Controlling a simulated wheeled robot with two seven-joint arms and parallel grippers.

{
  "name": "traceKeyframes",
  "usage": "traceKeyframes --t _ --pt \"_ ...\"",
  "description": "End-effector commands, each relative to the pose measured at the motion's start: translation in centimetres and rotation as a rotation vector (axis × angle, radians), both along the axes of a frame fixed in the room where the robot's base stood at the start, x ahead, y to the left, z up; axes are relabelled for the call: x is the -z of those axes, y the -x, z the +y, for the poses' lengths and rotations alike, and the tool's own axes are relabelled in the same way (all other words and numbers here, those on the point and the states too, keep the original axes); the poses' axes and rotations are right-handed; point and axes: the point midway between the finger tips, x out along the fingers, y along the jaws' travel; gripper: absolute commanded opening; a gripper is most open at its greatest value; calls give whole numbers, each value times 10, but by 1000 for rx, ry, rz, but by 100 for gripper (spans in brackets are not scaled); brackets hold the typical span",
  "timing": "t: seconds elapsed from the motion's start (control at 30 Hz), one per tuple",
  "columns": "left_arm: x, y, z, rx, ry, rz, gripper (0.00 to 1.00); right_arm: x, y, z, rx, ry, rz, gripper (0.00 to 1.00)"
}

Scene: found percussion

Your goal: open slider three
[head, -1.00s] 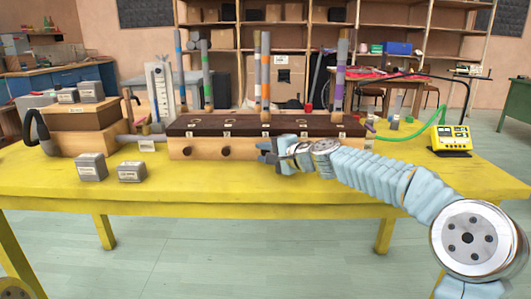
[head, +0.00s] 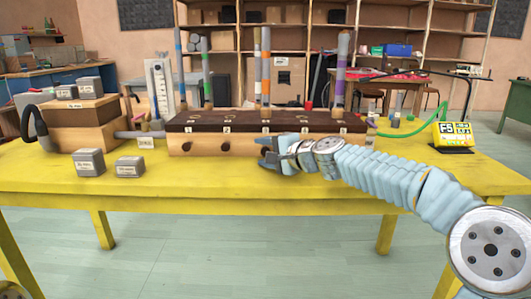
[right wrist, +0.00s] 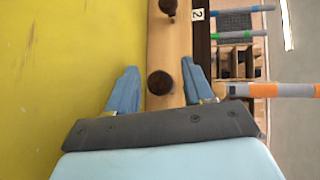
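The slider box (head: 215,145) is a long wooden box with a dark top, numbered tags and upright tubes with coloured bands. Dark round slider knobs, such as the first (head: 187,147) and second (head: 226,149), stick out of its front. My right gripper (head: 267,152) is at the third knob along. In the right wrist view its fingers (right wrist: 158,67) are open, one on each side of that knob (right wrist: 160,83), with gaps between. Another knob (right wrist: 168,6) and the tag "2" (right wrist: 198,14) lie beyond. The third knob is largely hidden in the head view.
Two grey blocks (head: 89,162) (head: 130,167) stand on the yellow table (head: 220,188) at front left. A stacked wooden box (head: 75,117) with a black hose stands behind them. A yellow meter (head: 453,135) with a green hose is at right. The table front is clear.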

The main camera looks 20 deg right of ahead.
Motion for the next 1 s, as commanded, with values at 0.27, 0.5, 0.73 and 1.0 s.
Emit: traceKeyframes --t 0.27,0.5,0.73,1.0 --pt "2 0 0 0 0 0 43 0 2 -2 1 0 -1 51" --pt "19 0 -2 2 4 3 43 -7 37 -21 5 3 -4 51" --pt "32 1 -3 5 8 5 43 -21 85 -47 4 2 -2 51" --pt "35 1 -4 6 9 7 43 -30 116 -62 1 1 -1 51"
